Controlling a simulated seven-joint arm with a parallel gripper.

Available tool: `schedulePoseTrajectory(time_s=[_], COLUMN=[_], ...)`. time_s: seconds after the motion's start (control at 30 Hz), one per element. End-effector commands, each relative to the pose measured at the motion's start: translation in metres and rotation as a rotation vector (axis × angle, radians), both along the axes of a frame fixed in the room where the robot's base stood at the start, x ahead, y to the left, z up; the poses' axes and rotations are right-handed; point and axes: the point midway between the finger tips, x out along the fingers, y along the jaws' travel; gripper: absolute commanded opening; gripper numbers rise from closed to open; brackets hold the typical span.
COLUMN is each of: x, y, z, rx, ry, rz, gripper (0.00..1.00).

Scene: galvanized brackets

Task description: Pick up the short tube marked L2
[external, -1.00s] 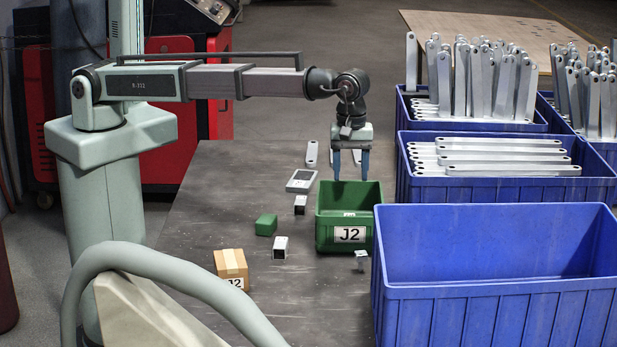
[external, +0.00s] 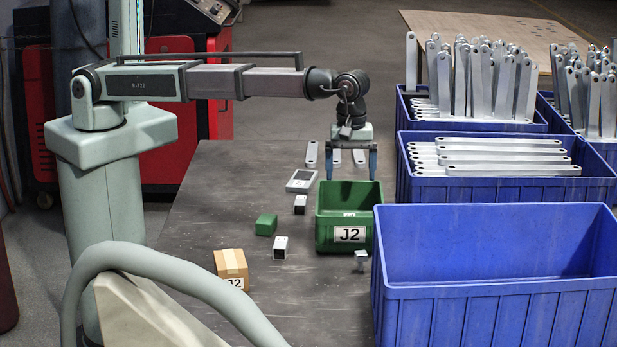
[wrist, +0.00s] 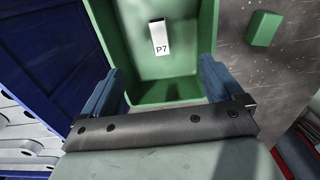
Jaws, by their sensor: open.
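My gripper (external: 350,174) is open and empty, pointing down above the green bin (external: 330,238) labelled J2. In the wrist view my gripper (wrist: 160,78) spans the bin (wrist: 190,88), and a short tube marked P7 (wrist: 160,38) lies on the bin floor beyond the fingers. Two short square tubes stand or lie on the table left of the bin: one farther back (external: 300,205) and one nearer (external: 280,248). Their markings are not readable, and no L2 mark is legible in any view.
An empty blue crate (external: 480,212) and a blue crate of brackets (external: 500,187) stand right. Flat brackets (external: 312,154) lie behind.

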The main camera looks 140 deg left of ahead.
Motion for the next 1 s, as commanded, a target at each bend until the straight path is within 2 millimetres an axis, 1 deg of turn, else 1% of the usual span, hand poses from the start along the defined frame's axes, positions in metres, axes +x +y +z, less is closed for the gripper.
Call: schedulePoseTrajectory(time_s=[0.17,0.23,0.27,0.3,0.37,0.53,0.6,0.87,1.0], x=[-0.006,-0.016,-0.024,-0.037,-0.055,-0.102,-0.117,-0.147,-0.162], y=[0.017,0.027,0.031,0.034,0.038,0.039,0.038,0.030,0.023], z=[0.001,0.002,0.003,0.003,0.003,0.003,0.003,0.002,0.000], rx=[0.000,0.001,0.002,0.002,0.003,0.005,0.006,0.006,0.007], ry=[-0.001,-0.004,-0.005,-0.006,-0.008,-0.012,-0.013,-0.011,-0.009], rz=[0.022,0.039,0.047,0.057,0.071,0.084,0.032,-0.209,-0.394], gripper=[0.94,0.94,0.94,0.94,0.94,0.94,0.94,0.94,0.94])
